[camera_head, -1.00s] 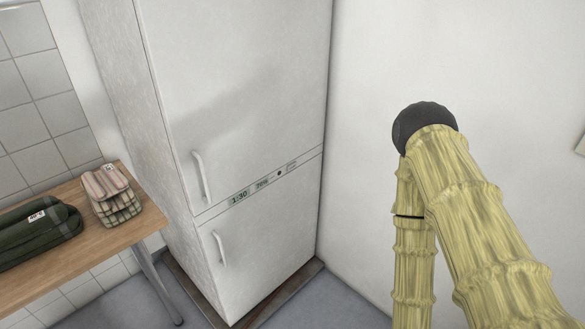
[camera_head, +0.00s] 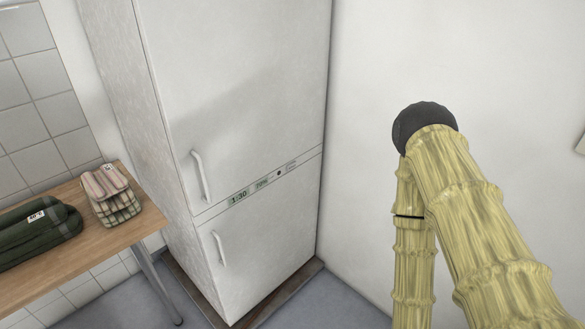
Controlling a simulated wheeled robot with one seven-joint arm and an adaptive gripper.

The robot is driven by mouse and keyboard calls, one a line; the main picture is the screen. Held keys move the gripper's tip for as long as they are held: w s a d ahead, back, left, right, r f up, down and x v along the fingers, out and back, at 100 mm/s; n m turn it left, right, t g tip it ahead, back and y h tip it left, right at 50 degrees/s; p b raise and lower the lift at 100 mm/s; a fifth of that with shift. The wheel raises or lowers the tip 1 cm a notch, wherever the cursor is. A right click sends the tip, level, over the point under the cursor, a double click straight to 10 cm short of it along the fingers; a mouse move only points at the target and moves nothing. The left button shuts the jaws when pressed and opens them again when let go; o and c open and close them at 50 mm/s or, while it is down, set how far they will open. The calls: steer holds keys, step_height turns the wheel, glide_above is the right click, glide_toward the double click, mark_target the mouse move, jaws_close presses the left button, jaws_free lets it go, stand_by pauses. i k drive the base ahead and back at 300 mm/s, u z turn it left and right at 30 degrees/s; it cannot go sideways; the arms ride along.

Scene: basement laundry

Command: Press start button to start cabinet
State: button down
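The tall white cabinet (camera_head: 240,90) stands in the corner with both doors shut. Each door has a vertical handle: the upper handle (camera_head: 200,176) and the lower handle (camera_head: 219,248). Between the doors runs a narrow control strip. It has a display (camera_head: 239,198) reading 1:30, a second display (camera_head: 262,184) and a small round dark button (camera_head: 279,173). Small markings sit right of the button, too small to read. My arm, in a yellow sleeve, is at the right, apart from the cabinet. My gripper is not visible.
A wooden table (camera_head: 110,236) stands left of the cabinet. The white wall (camera_head: 370,60) is right of the cabinet. Grey floor (camera_head: 325,300) shows clear in front.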

mark_target(294, 166)
steer(key=z, duration=2.75)
steer(key=k, duration=1.55)
steer(key=u, duration=1.85)
steer(key=i, duration=1.05)
